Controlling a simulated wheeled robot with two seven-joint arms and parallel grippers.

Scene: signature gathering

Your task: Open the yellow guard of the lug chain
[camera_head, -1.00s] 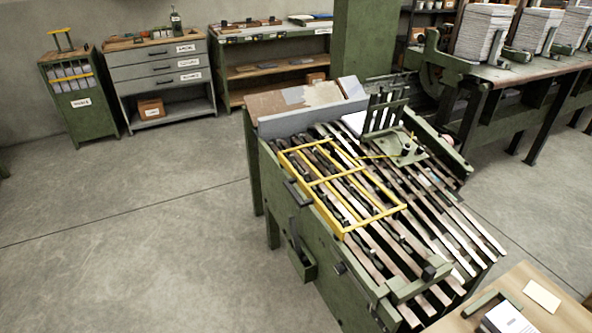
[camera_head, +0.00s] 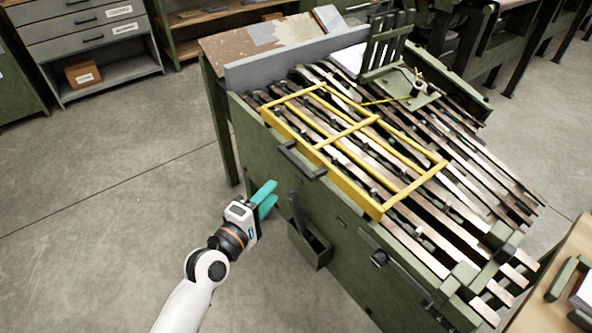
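The yellow guard (camera_head: 323,161) is a rectangular frame with crossbars. It lies flat over the metal bars of the lug chain (camera_head: 400,180) on the green machine. A dark handle (camera_head: 301,161) sits at the guard's left side, by the machine's near edge. My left gripper (camera_head: 268,199) has teal fingers and is to the left of the machine, below and left of the handle, apart from it. A narrow gap shows between its fingers and nothing is seen in them. My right gripper is not in view.
A dark lever (camera_head: 294,207) rises by a small green box (camera_head: 310,246) on the machine's side, just right of my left gripper. A wooden table (camera_head: 570,265) stands at the right edge. Grey drawers (camera_head: 90,48) stand at the back left. The floor at left is clear.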

